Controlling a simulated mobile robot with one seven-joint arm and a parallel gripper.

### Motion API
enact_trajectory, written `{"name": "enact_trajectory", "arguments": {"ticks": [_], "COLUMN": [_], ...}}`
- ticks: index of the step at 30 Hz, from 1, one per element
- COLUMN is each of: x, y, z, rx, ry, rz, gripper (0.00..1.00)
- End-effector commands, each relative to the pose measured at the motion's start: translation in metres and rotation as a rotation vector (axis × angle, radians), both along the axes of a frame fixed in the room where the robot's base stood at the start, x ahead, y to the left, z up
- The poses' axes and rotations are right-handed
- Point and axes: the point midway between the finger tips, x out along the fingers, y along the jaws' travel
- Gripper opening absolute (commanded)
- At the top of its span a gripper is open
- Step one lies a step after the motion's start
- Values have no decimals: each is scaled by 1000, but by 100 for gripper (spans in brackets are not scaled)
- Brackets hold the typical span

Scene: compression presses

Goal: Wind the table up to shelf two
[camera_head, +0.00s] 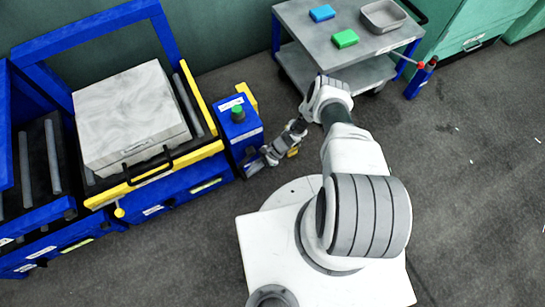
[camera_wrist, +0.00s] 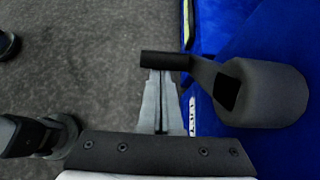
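The table is a yellow-edged roller frame (camera_head: 208,152) in a blue stand, with a grey mottled box (camera_head: 130,115) with a black handle on it. A dark crank arm (camera_wrist: 262,92) stands out from a blue housing (camera_wrist: 225,25) in the wrist view, ending in a black handle (camera_wrist: 165,61). My gripper (camera_wrist: 160,76) has its fingers nearly together, with only a narrow gap and nothing visible between them. Its tips meet the handle, which lies across them. In the head view my gripper (camera_head: 262,160) is low beside the blue housing, and the crank is mostly hidden there.
A blue box with a green button (camera_head: 238,113) stands at the table's right. A blue roller rack (camera_head: 52,165) is at the left. A grey cart (camera_head: 300,28) carries blue and green blocks and a tray. Floor at the right is clear.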

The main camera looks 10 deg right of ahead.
Motion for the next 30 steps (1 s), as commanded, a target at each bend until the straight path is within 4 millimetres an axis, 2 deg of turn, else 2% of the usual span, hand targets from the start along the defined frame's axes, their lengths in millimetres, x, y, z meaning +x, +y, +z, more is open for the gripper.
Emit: {"name": "enact_trajectory", "arguments": {"ticks": [3,30], "x": [-4,-6], "y": [7,10], "z": [3,6], "rx": [37,99], "ry": [14,30], "rz": [3,5], "gripper": [0,0]}}
